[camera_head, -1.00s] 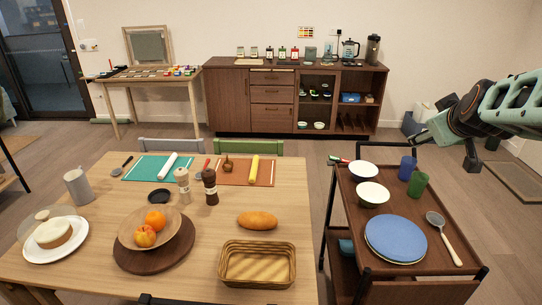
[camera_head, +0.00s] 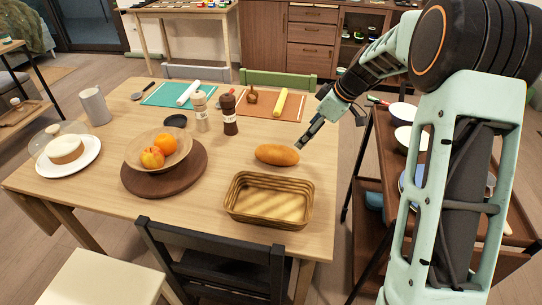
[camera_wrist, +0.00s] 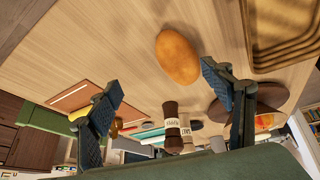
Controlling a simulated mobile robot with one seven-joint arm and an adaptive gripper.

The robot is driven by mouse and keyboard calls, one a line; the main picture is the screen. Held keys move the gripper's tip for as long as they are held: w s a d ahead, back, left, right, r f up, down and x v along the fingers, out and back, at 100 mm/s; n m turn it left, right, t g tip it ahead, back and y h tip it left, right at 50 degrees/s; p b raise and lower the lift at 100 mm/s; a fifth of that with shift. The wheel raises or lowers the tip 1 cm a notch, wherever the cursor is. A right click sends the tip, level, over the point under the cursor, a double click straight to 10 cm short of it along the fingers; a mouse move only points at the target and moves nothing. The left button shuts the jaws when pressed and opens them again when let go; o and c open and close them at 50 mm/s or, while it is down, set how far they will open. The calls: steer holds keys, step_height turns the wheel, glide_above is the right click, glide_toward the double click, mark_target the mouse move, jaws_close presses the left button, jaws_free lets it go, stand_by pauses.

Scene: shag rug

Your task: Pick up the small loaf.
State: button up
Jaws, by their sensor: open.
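The small loaf (camera_head: 277,154) is an oval, golden-brown bread lying on the wooden table, behind the wicker basket. It also shows in the wrist view (camera_wrist: 178,57), ahead of and between the fingers, nearer the right one. My gripper (camera_head: 302,143) is just to the right of the loaf in the head view, coming in from the upper right. In the wrist view my gripper (camera_wrist: 166,88) has its two dark fingers spread wide apart with nothing between them. The loaf appears apart from both fingers.
The empty wicker basket (camera_head: 268,200) stands in front of the loaf. A dark pepper mill (camera_head: 229,114) and a light mill (camera_head: 200,111) stand behind left. A fruit bowl (camera_head: 160,148) sits on a round board at left. A trolley (camera_head: 366,190) is at right, partly hidden by my arm.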

mark_target(281, 149)
steer(key=shift+n+g+y, duration=0.4)
steer(key=shift+n+y, duration=0.1)
steer(key=shift+y, duration=0.3)
steer(key=a, duration=0.1)
steer(key=a+f, duration=0.2)
steer(key=a, duration=0.1)
steer(key=shift+w+b, duration=0.15)
steer(key=shift+b, duration=0.15)
steer(key=x, duration=1)
steer(key=shift+a+f+b, duration=0.1)
steer(key=shift+f+b, duration=0.15)
steer(key=shift+b, duration=0.05)
steer(key=shift+c, duration=0.2)
steer(key=shift+r, duration=0.1)
steer(key=c, duration=1.3)
